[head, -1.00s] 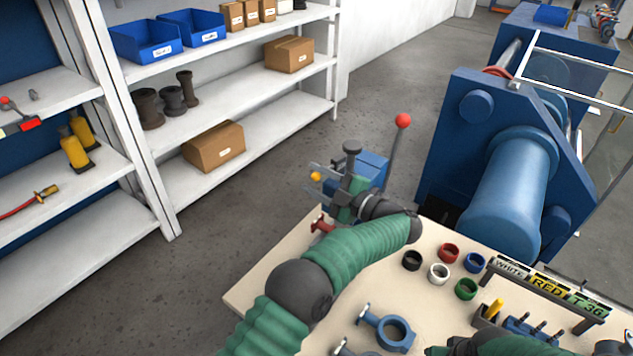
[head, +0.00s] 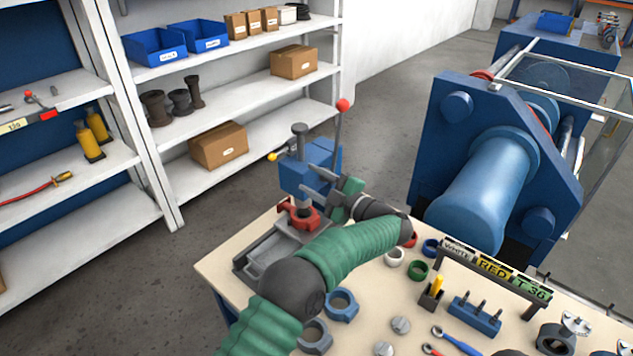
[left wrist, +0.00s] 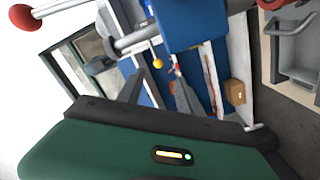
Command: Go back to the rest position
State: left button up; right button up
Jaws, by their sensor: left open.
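My left gripper (head: 315,183) is open, with its two dark fingers spread beside the blue bench device (head: 295,173). No object shows between the fingers. In the left wrist view the fingers (left wrist: 158,92) are apart too, with the blue device above them. The device has a dark vertical post, a yellow knob (head: 272,156) and a lever with a red ball (head: 342,105). My right gripper does not show.
The workbench (head: 222,265) holds coloured rings, blue-grey valve bodies (head: 341,303), a blue peg holder (head: 474,316), wrenches and a label rack (head: 497,268). A grey tray (head: 268,262) lies near its left edge. Shelves (head: 155,130) stand left; a large blue machine (head: 480,190) stands behind.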

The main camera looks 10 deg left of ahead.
pick_arm(q)
jog(key=w+d+r+m+t+h, duration=0.5)
jog(key=m+t+h, duration=0.2)
jog(key=m+t, duration=0.15)
jog(key=s+a+f+m+g+h, duration=0.1)
jog(key=s+f+m+g+h, duration=0.35)
jog(key=s+f+m, duration=0.35)
jog(key=s+a+f+m+g+h, duration=0.1)
jog(key=s+f+m+g+h, duration=0.2)
jog(key=s+f+m+h, duration=0.5)
jog(key=s+a+f+g+y, duration=0.2)
jog(key=s+a+f+g, duration=0.1)
jog(key=s, duration=0.9)
jog(key=s+a+f+n+g+y, duration=0.1)
jog(key=s+a+f+g+y, duration=0.1)
jog(key=s, duration=1.1)
jog(key=shift+a+f+g, duration=0.45)
jog(key=shift+f+g, duration=0.2)
jog(key=shift+g, duration=0.55)
